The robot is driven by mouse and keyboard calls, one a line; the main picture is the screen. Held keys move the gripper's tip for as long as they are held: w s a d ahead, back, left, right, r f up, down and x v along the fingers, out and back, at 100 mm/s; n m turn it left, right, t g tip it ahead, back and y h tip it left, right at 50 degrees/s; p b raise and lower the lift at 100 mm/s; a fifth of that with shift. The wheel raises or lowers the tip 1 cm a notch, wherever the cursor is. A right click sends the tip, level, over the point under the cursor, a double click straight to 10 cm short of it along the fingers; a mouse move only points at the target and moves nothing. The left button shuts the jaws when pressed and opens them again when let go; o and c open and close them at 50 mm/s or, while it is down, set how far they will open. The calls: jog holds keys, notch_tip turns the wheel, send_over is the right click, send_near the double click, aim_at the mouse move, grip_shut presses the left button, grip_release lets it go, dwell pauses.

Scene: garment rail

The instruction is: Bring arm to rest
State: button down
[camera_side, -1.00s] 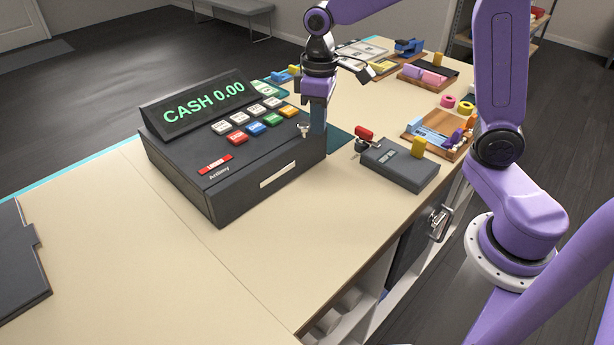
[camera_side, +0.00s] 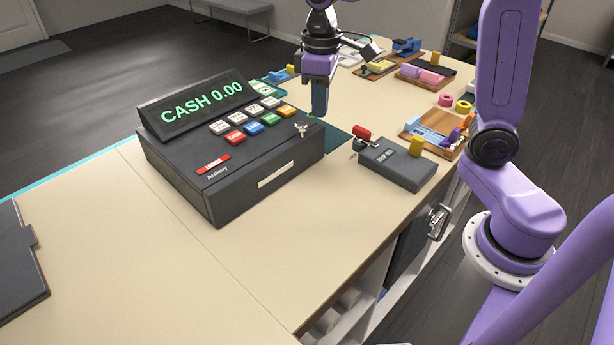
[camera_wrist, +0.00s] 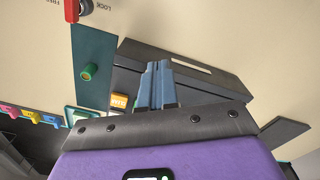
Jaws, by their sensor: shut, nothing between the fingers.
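My gripper (camera_side: 319,112) is shut and empty. It hangs pointing down above the right rear corner of the dark cash register (camera_side: 225,185), apart from it. Its blue-grey fingers (camera_wrist: 157,68) lie together in the wrist view, in front of the register's dark body (camera_wrist: 190,80). The register's display (camera_side: 200,106) reads CASH 0.00. A key (camera_side: 301,129) shows at the register's right side.
A grey box with a yellow part (camera_side: 398,166) and a red-handled lock piece (camera_side: 362,135) stand right of the register. Small trays (camera_side: 437,128) line the right edge.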

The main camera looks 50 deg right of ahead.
jog(key=s+f+n, duration=0.2)
jog(key=s+n, duration=0.1)
jog(key=s, duration=0.9)
jog(key=s+f+n, duration=0.3)
jog(key=s, duration=0.9)
jog(key=shift+d+n, duration=0.3)
jog(key=shift+d, duration=0.05)
jog(key=shift+f, duration=0.1)
